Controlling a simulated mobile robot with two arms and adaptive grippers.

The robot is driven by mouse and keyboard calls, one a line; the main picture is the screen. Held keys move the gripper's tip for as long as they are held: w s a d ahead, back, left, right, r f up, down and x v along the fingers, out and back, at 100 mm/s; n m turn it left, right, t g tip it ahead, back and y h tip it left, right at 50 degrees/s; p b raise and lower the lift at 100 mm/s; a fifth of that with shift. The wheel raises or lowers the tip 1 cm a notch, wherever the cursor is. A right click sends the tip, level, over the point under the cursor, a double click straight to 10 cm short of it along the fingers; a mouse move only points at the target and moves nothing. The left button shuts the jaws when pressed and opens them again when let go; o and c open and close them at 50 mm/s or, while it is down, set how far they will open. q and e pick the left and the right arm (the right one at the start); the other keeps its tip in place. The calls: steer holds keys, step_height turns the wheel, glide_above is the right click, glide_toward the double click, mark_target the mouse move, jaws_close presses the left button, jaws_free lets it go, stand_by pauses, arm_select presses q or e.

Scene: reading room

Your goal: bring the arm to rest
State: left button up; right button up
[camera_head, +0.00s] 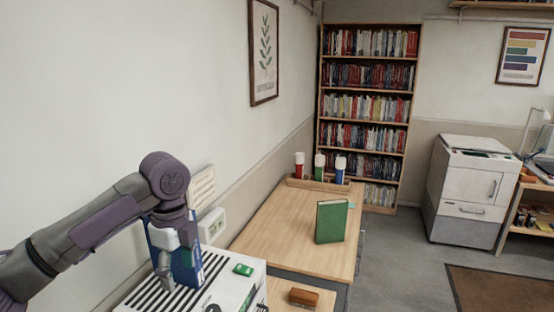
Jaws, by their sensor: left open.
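My left arm comes in from the left, bends at a purple-grey joint and points down. My left gripper (167,279) is open, low over the white slotted unit (232,291) at the front. A blue book or box (187,266) with a pale edge stands upright on the unit, right beside the gripper and partly hidden by it. I cannot tell whether the fingers touch it. My right gripper is out of view.
A green item (243,270) lies on the unit; a brown brush (303,297) lies nearby. The wall is close on the left.

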arm_select(q)
steer(key=s+d+f+n+t+h, duration=0.1)
steer(key=s+d+f+n, duration=0.1)
steer(key=s+d+f, duration=0.4)
steer(key=s+d+f+n+h, duration=0.2)
steer(key=s+f+n, duration=0.1)
steer(key=f, duration=0.5)
steer(key=s+d+f+n+t+h, duration=0.1)
steer(key=s+d+f+n, duration=0.1)
steer(key=s+d+f, duration=0.4)
steer(key=s+a+f+n+t+y, duration=0.1)
steer(key=s+a+f+n+y, duration=0.15)
steer(key=s+a+n, duration=0.45)
steer(key=s+a+f+n+y, duration=0.1)
steer(key=s+a+f+n, duration=0.3)
steer(key=s+a+n, duration=0.3)
step_height(320, 180, down, 34)
steer(key=s+m+g+b, duration=0.1)
steer(key=s+m+b, duration=0.15)
steer(key=b, duration=0.45)
steer(key=s+a+f+b, duration=0.1)
steer(key=s+f+b, duration=0.1)
steer(key=s+f, duration=0.6)
steer(key=s+a+f+g+b, duration=0.1)
steer(key=s+a+f+b, duration=0.1)
steer(key=s+f, duration=0.6)
step_height(320, 180, down, 4)
steer(key=shift+a+f+n+b, duration=0.15)
steer(key=shift+a+n+b, duration=0.2)
steer(key=shift+b, duration=0.2)
